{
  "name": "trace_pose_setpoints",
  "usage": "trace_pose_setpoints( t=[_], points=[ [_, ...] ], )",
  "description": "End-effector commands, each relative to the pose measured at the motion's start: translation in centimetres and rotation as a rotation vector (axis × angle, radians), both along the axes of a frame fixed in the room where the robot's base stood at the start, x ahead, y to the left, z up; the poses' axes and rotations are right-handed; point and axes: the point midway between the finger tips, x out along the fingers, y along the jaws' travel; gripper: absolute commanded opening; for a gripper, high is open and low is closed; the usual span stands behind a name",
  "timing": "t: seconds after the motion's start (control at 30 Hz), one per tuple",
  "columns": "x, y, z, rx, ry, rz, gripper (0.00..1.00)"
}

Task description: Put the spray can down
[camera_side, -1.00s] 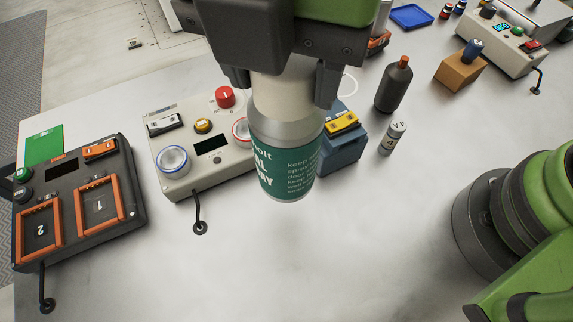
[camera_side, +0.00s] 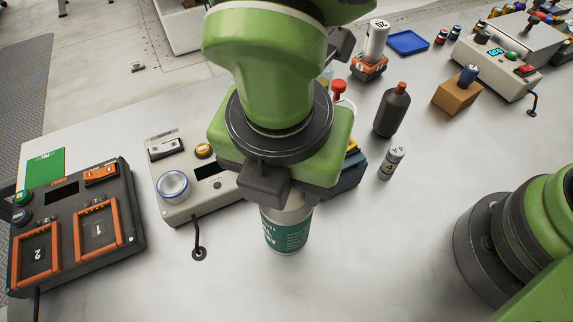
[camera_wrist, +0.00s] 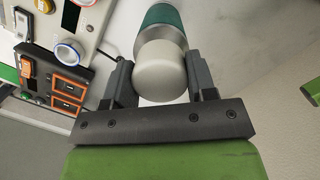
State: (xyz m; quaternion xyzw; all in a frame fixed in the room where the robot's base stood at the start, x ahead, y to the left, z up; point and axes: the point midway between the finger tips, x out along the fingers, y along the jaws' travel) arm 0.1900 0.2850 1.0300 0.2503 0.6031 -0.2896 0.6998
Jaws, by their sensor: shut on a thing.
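The spray can (camera_side: 287,232) has a teal label, a grey metal shoulder and a pale cap. In the side view it is upright and its lower part shows below my gripper (camera_side: 268,188); the upper part is hidden behind the gripper. Its base is at or very near the white tabletop; I cannot tell if it touches. In the wrist view the can (camera_wrist: 162,18) extends away between the two dark fingers of my gripper (camera_wrist: 158,68), which are shut on it near the pale cap.
A beige control box (camera_side: 182,205) stands close left of the can, partly hidden by my arm. A blue box (camera_side: 347,176) is just behind right. A battery (camera_side: 391,162) and dark bottle (camera_side: 392,110) stand farther right. The table in front (camera_side: 350,270) is clear.

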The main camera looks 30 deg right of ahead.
Motion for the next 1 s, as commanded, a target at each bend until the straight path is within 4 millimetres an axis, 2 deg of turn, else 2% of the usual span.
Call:
trace_pose_setpoints(
  t=[0.03,0.07,0.17,0.43,0.57,1.0],
  points=[
    [0.0,0.0,-0.2,-0.001,0.001,0.000,0.02],
    [0.0,0.0,-0.2,-0.001,0.001,0.000,0.54],
    [0.0,0.0,-0.2,-0.001,0.001,0.000,0.77],
    [0.0,0.0,-0.1,-0.001,0.001,0.000,0.77],
    [0.0,0.1,0.8,0.001,-0.001,0.001,0.77],
    [-1.0,1.1,9.7,0.004,-0.004,0.000,0.77]
  ],
)
